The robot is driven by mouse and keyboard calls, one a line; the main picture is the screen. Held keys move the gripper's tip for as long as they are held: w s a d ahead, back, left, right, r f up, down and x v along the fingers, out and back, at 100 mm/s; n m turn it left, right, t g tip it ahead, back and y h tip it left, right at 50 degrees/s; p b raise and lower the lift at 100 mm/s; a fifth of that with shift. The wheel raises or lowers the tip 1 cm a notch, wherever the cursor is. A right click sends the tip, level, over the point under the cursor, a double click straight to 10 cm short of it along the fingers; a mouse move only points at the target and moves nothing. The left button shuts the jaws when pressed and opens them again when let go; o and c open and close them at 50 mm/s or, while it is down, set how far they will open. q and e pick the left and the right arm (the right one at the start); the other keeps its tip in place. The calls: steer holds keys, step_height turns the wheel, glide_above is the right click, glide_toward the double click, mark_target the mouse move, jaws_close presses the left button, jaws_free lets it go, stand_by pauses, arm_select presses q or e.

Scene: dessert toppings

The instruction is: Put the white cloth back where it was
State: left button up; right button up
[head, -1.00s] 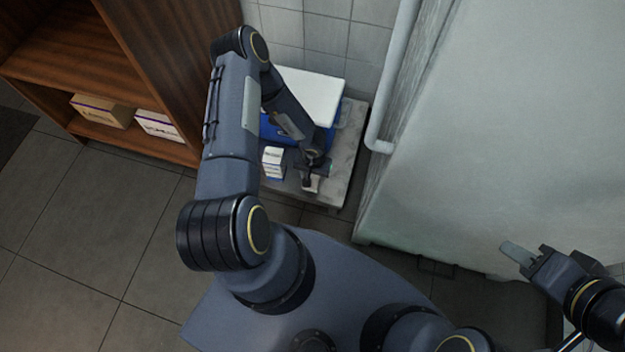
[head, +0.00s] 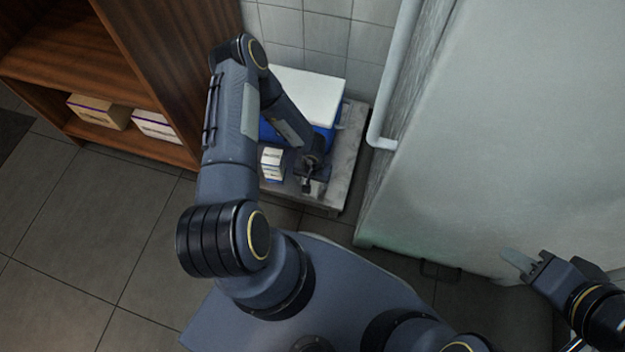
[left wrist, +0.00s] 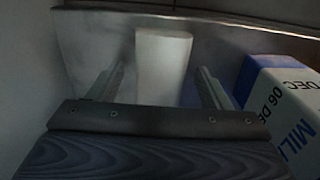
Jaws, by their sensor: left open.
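The white cloth (left wrist: 163,68) shows in the left wrist view as a pale folded block on a grey surface. It lies between the two fingers of my left gripper (left wrist: 160,72), with a gap on each side. In the head view, my left gripper (head: 309,184) is low over the front of a small grey stand, and a small pale patch of the cloth (head: 318,187) shows beside it. The rest is hidden by the gripper. My right gripper (head: 520,262) is at the lower right, far from the cloth; its jaw opening is unclear.
A milk carton (left wrist: 283,105) stands close to the right finger in the left wrist view; it also shows in the head view (head: 271,164). A blue cooler with a white lid (head: 308,95) is behind on the stand (head: 346,165). A pipe (head: 383,120) and large pale cabinet are at right.

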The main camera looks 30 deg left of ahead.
arm_select(q)
steer(key=w+r+t+h+p, duration=0.1)
steer(key=w+r+t+p, duration=0.2)
steer(key=r, duration=1)
steer(key=w+r+t+p, duration=0.1)
steer(key=w+r+p, duration=0.35)
steer(key=r, duration=0.85)
step_height(320, 180, up, 24)
steer(key=f+m+t+h+b, duration=0.1)
steer(key=m+t+h+b, duration=0.1)
steer(key=t+h, duration=0.2)
glide_above(313, 182)
steer(key=w+d, duration=0.3)
steer(key=d, duration=0.1)
steer(key=s+d+r+g, duration=0.1)
steer(key=s+d+r, duration=0.1)
steer(key=s+r, duration=0.35)
steer(key=s+a+f+n+g+y, duration=0.1)
steer(key=s+a, duration=0.1)
steer(key=s, duration=1.2)
